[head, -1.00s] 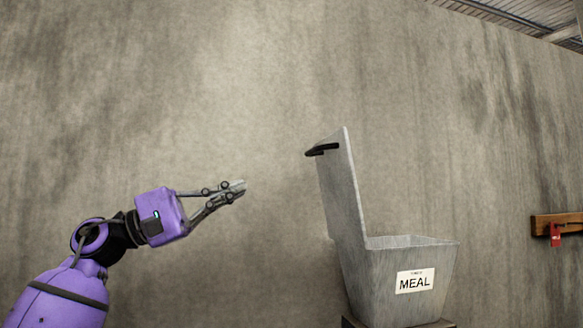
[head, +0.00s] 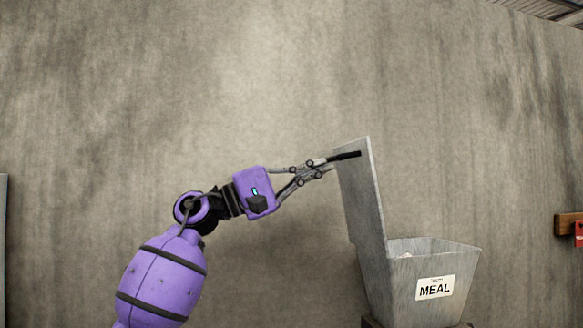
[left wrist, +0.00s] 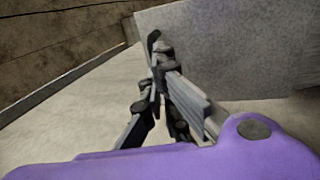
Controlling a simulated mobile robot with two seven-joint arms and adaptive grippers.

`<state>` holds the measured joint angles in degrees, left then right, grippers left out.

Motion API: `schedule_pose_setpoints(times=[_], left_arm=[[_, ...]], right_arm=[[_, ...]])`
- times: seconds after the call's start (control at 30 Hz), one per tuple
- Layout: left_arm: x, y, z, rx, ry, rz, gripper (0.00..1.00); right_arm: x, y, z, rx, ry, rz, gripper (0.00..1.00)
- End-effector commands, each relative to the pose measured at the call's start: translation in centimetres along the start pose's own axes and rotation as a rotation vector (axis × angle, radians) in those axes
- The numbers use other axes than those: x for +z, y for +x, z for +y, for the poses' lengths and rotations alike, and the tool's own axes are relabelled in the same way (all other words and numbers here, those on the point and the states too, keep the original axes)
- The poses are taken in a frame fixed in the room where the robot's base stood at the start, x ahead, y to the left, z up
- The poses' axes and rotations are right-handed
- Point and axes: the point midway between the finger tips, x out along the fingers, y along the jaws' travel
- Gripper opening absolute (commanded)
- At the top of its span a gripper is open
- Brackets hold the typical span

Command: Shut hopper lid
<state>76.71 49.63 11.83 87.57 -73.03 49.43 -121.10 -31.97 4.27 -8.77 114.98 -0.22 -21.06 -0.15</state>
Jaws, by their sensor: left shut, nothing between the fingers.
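The grey metal hopper (head: 402,285) with a MEAL label stands at the right in the head view. Its lid (head: 364,200) stands open, nearly upright and leaning slightly back to the left. A black handle (head: 345,156) sticks out from the lid's left face near the top. My left gripper (head: 329,166) is shut and empty, its fingertips at or just beside the handle; I cannot tell whether they touch. The lid also shows in the left wrist view (left wrist: 240,50), in front of the fingers (left wrist: 160,80). My right gripper is not in view.
A plain concrete wall (head: 230,80) fills the background. A wooden rail (head: 566,223) with a red tag (head: 579,234) is at the far right. The space above the hopper's open mouth, right of the lid, is clear.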

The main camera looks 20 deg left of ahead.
Motion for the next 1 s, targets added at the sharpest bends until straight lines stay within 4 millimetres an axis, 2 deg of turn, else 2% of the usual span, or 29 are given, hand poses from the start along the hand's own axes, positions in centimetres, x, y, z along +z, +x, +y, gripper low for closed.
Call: schedule_pose_setpoints(times=[0.17, 0.57, 1.0], left_arm=[[-0.1, 0.9, 0.0, -0.001, -0.001, 0.001, 0.0], [-0.1, 1.0, 0.0, -0.01, 0.0, 0.001, 0.0], [0.0, 2.0, 1.0, -0.184, 0.001, 0.002, 0.0]], right_arm=[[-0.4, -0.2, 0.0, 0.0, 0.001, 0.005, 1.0], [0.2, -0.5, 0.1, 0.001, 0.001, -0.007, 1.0], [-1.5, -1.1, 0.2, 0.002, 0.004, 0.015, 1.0]])
